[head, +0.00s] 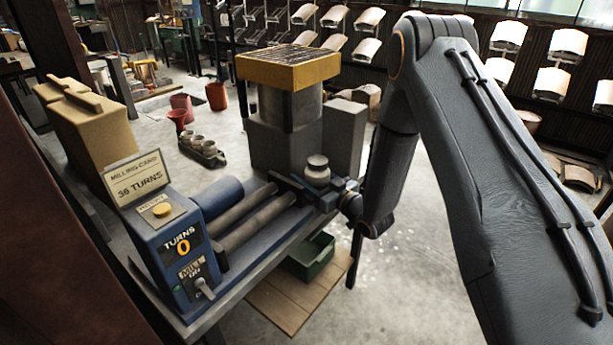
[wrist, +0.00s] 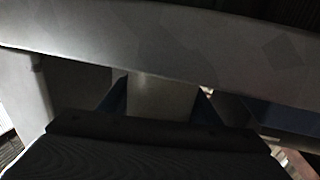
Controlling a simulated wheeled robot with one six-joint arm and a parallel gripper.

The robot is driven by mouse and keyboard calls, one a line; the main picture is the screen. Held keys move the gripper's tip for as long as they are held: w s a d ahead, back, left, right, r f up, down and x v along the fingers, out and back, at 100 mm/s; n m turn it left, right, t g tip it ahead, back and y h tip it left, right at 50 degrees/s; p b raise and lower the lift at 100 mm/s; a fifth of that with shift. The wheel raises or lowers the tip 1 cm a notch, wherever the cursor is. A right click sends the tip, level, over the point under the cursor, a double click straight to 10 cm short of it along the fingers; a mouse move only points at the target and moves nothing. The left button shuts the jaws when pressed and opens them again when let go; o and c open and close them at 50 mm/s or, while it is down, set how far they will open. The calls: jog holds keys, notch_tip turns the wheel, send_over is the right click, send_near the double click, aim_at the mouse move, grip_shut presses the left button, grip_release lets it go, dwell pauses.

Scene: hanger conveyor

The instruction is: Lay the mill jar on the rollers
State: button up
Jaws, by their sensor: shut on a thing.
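The mill jar (head: 317,173) is a small pale grey pot with a round lid. In the head view it is upright at the far right end of the rollers (head: 262,219). My gripper (head: 322,191) is shut on the jar, low on its body. Whether the jar's base touches anything is hidden. In the dark wrist view the jar (wrist: 157,97) shows as a pale body between my two fingers. The rollers are dark parallel bars on the blue mill (head: 172,250), whose counter reads TURNS 0. Nothing lies on their visible length.
A grey block and drum with a yellow-framed top (head: 288,68) stand just behind the jar. A card reading 36 TURNS (head: 137,180) stands above the mill panel.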

jog(key=o, duration=1.7)
jog(key=shift+c, duration=0.2)
jog(key=shift+r, duration=0.2)
jog(key=s+d+m+g+h+b, duration=0.1)
jog(key=s+d+m+g+h, duration=0.15)
jog(key=s+d+h, duration=0.4)
jog(key=s+d+m+g+h+b, duration=0.1)
jog(key=s+d+m+g+h, duration=0.2)
jog(key=s+d, duration=0.65)
jog(key=s+d+r+m+g+h, duration=0.1)
jog(key=s+r+g, duration=0.1)
jog(key=s, duration=0.6)
jog(key=s+d+r+m+g+h, duration=0.1)
jog(key=s+r+g, duration=0.1)
jog(key=s+g, duration=0.3)
jog(key=s, duration=0.4)
jog(key=shift+s+d+r+m, duration=0.25)
jog(key=shift+d+r+m, duration=0.1)
jog(key=shift+d, duration=0.05)
